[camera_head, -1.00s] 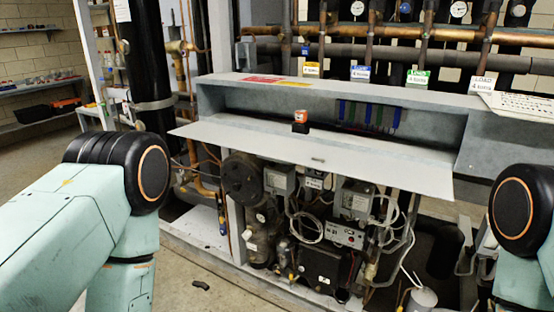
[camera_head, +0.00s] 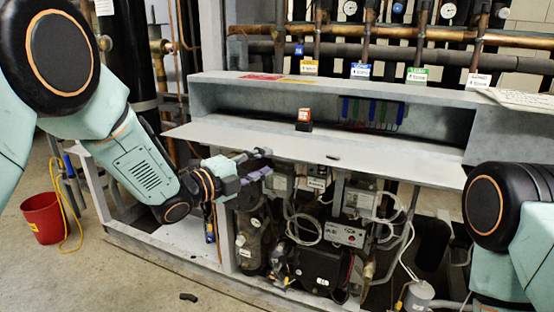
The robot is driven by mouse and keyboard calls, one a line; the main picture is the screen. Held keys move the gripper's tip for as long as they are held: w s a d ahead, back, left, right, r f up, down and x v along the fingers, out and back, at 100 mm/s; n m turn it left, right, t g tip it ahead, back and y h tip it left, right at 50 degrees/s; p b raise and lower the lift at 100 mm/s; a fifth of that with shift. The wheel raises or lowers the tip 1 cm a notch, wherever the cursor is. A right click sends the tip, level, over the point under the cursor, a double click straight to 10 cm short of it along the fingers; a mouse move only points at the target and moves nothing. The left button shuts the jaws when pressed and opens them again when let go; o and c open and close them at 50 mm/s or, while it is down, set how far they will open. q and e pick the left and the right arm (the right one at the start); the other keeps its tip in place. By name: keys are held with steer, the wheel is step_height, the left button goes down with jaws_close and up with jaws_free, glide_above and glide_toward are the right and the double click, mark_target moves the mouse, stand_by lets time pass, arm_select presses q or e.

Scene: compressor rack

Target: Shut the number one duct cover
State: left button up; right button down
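The duct cover (camera_head: 330,146) is a flat grey panel that hangs open, lowered outward in front of the long grey duct (camera_head: 300,88). Its inside is exposed. My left gripper (camera_head: 263,163) is at the cover's front edge, left of the cover's middle. Its two fingers are apart, with nothing seen between them. The upper finger overlaps the cover's edge in the picture; I cannot tell whether it touches. My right gripper is out of view; only part of that arm shows at the right.
A small orange-and-black object (camera_head: 304,118) stands at the duct opening, behind the cover. Compressor parts and cables (camera_head: 318,235) fill the rack below. A red bucket (camera_head: 43,217) stands on the floor at left. Pipes with coloured tags (camera_head: 361,70) run above.

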mark_target(282, 159)
arm_select(q)
steer(key=x, duration=0.3)
steer(key=d+x, duration=0.1)
steer(key=x, duration=0.1)
steer(key=shift+s+d+f, duration=0.15)
steer(key=shift+d+f, duration=0.05)
steer(key=shift+f, duration=0.05)
steer(key=shift+w+a+r, duration=0.1)
steer(key=shift+w+a, duration=0.15)
steer(key=shift+a, duration=0.1)
steer(key=shift+w+d, duration=0.25)
steer(key=shift+d, duration=0.5)
steer(key=shift+s+a, duration=0.15)
steer(key=shift+a, duration=0.45)
steer(key=c, duration=0.4)
steer(key=shift+d, duration=0.35)
jaws_close()
steer(key=shift+a, duration=0.1)
